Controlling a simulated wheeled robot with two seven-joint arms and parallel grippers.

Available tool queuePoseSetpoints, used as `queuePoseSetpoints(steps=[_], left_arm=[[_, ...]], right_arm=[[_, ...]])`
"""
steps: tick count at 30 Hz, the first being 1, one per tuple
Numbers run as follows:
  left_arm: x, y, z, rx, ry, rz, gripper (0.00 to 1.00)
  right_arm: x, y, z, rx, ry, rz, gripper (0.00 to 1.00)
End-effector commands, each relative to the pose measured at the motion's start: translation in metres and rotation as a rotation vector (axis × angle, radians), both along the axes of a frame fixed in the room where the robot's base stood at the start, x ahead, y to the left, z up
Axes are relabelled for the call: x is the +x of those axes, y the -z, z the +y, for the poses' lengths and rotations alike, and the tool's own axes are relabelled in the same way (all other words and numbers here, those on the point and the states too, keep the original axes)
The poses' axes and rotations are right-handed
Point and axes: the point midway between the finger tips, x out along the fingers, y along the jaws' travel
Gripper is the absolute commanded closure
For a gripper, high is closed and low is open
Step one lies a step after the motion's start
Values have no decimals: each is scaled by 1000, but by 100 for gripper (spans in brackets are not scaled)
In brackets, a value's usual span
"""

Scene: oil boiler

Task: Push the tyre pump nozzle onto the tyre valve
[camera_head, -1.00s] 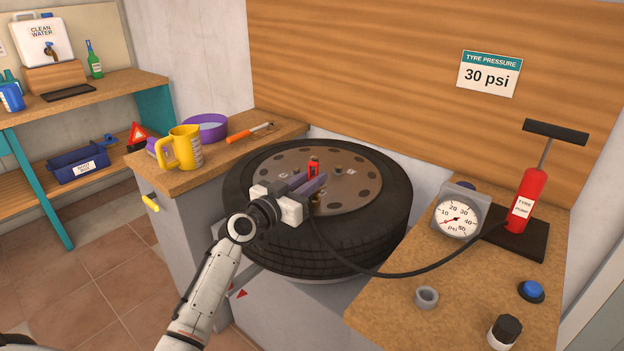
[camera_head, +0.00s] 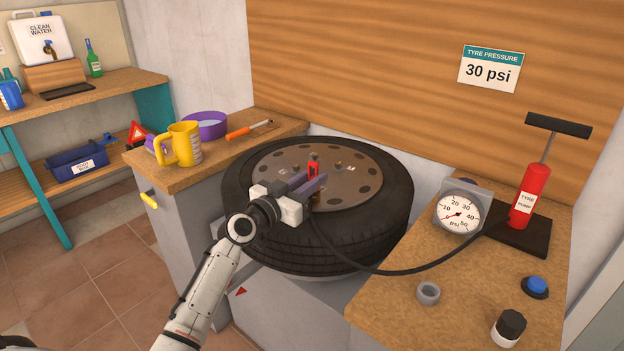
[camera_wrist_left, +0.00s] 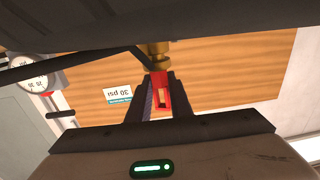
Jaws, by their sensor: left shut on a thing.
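The tyre (camera_head: 330,235) lies flat on a grey stand, its brown hub (camera_head: 300,165) facing up. My left gripper (camera_head: 317,185) is over the near part of the hub, shut on the tyre pump nozzle. The nozzle's red part (camera_head: 313,167) stands up above the fingers. In the left wrist view the red nozzle (camera_wrist_left: 160,92) sits between the fingers, with a brass end (camera_wrist_left: 157,50) pointing toward the dark tyre (camera_wrist_left: 150,20). I cannot make out the tyre valve, or whether the brass end touches it. My right gripper is out of view.
A black hose (camera_head: 385,273) runs from the nozzle toward the gauge (camera_head: 460,214) and red pump (camera_head: 530,197) on the right bench. A grey ring (camera_head: 428,293) and a black-capped jar (camera_head: 508,328) stand there. A yellow jug (camera_head: 184,146) and purple bowl (camera_head: 205,125) are left.

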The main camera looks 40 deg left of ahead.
Motion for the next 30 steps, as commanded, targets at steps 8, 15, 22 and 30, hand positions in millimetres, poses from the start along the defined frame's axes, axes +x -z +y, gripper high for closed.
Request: queuePoseSetpoints(steps=[8, 15, 22, 30], left_arm=[[0, 9, 0, 1, -1, -2, 100], [0, 14, 0, 0, -1, -1, 100], [0, 15, 0, -1, 0, 4, 80], [0, 14, 0, 0, 0, 2, 60]], right_arm=[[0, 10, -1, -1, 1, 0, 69], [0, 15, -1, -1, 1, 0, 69], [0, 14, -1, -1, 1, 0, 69], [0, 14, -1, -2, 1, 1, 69]])
